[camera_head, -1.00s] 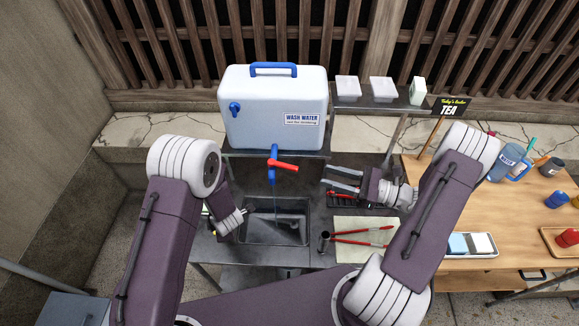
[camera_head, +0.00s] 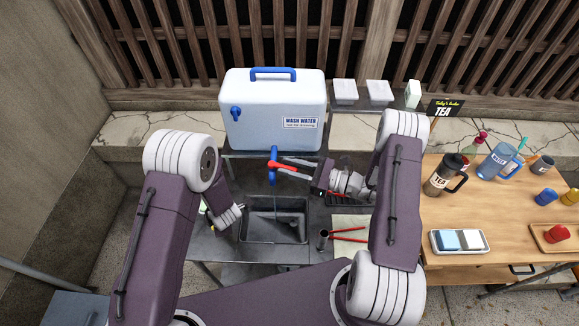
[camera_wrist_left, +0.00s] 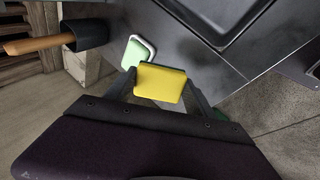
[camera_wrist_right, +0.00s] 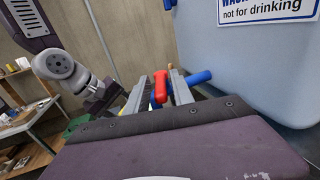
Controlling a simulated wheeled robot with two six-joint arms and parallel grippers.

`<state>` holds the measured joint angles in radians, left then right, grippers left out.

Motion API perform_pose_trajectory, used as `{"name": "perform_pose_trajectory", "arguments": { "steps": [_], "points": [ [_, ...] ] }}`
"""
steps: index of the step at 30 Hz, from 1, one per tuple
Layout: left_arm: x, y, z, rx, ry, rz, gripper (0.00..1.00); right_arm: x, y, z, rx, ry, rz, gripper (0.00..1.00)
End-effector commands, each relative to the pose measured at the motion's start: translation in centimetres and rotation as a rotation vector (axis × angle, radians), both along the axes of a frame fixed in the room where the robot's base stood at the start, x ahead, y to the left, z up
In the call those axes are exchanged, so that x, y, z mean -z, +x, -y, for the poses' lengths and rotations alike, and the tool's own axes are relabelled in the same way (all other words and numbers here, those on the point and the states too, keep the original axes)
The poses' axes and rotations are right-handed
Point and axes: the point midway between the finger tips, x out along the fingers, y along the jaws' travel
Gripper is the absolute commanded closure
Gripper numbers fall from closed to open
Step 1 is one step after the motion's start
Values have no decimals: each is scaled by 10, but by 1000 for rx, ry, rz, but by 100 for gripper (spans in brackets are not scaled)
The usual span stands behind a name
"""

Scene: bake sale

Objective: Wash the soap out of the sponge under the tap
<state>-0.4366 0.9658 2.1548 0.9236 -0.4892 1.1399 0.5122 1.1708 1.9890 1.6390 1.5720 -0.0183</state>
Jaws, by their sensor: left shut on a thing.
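The yellow sponge (camera_wrist_left: 160,83) is held between the fingers of my left gripper (camera_head: 232,214), left of the sink basin (camera_head: 262,232). The head view hardly shows the sponge; whether soap is in it cannot be told. The tap (camera_head: 272,176) is blue with a red lever (camera_head: 280,165), on the front of the white wash water tank (camera_head: 270,110). A thin pale line, apparently water, runs down from its spout. My right gripper (camera_head: 277,164) is open at the tap. In the right wrist view the red lever (camera_wrist_right: 160,87) lies between its fingers.
A green block in a white dish (camera_wrist_left: 135,52) lies beside the sponge. Red tongs (camera_head: 348,235) and a dark cup (camera_head: 323,239) are right of the basin. The wooden table at right holds a TEA tumbler (camera_head: 443,178), a blue jug (camera_head: 497,161) and a tray (camera_head: 458,249).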

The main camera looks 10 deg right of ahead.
Motion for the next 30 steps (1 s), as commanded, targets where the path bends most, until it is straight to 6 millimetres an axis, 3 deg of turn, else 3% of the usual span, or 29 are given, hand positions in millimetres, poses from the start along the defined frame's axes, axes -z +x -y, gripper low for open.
{"name": "perform_pose_trajectory", "arguments": {
  "steps": [1,3,30],
  "points": [
    [0,0,0,0,0,0,75,0,0,0,0,0,0,89],
    [0,0,0,0,0,0,75,0,0,0,0,0,0,100],
    [0,0,0,0,0,0,75,-1,0,0,0,0,1,100]
  ]
}}
